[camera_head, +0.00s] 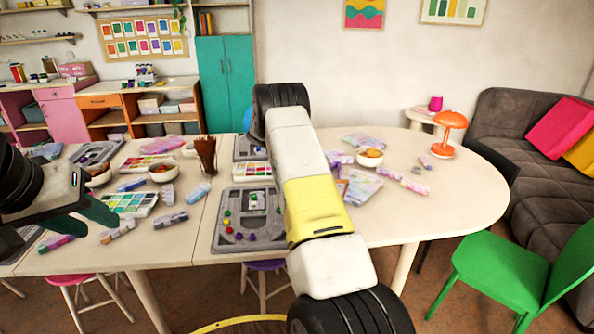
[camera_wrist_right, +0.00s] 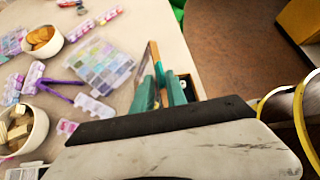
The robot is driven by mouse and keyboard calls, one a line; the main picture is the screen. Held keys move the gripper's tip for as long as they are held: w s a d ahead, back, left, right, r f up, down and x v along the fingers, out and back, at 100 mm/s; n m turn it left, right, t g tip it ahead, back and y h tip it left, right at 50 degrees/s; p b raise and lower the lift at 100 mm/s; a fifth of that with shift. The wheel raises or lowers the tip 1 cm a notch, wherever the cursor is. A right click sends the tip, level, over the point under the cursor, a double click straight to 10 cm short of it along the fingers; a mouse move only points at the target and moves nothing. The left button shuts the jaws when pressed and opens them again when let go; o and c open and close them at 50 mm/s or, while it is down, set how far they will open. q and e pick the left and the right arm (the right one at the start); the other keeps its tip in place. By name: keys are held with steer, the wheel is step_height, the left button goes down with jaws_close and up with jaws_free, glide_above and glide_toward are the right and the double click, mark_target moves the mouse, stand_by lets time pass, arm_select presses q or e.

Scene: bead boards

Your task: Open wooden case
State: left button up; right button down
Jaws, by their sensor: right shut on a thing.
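The wooden case (camera_wrist_right: 152,50) shows in the right wrist view as a brown wooden edge with a panel, standing tilted beside the bead organizer near the table's edge. The teal fingers of my right gripper (camera_wrist_right: 164,84) are at it and shut on it. Much of the case is hidden behind the fingers and the wrist. In the head view my right arm covers most of that spot, and the right gripper is not seen there. My left gripper (camera_head: 103,228) is at the left of the head view, its teal fingers apart and empty over the table's front edge.
A clear bead organizer (camera_wrist_right: 100,65) lies next to the case. A bowl of round pieces (camera_wrist_right: 43,42) and a bowl of beige blocks (camera_wrist_right: 22,132) stand nearby. A grey bead board (camera_head: 232,240) lies mid-table. The table's right end (camera_head: 465,190) is mostly clear; a green chair (camera_head: 500,270) stands beyond.

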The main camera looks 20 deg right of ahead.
steer(key=shift+f, duration=0.15)
steer(key=shift+w+d+n+g, duration=0.15)
steer(key=shift+w+n+g, duration=0.1)
steer(key=shift+w, duration=0.4)
steer(key=shift+w+d+n+g, duration=0.15)
steer(key=shift+w+g, duration=0.1)
steer(key=shift+w, duration=0.4)
steer(key=shift+w+d+r+g, duration=0.1)
steer(key=shift+w+r+g, duration=0.2)
steer(key=shift+w, duration=0.15)
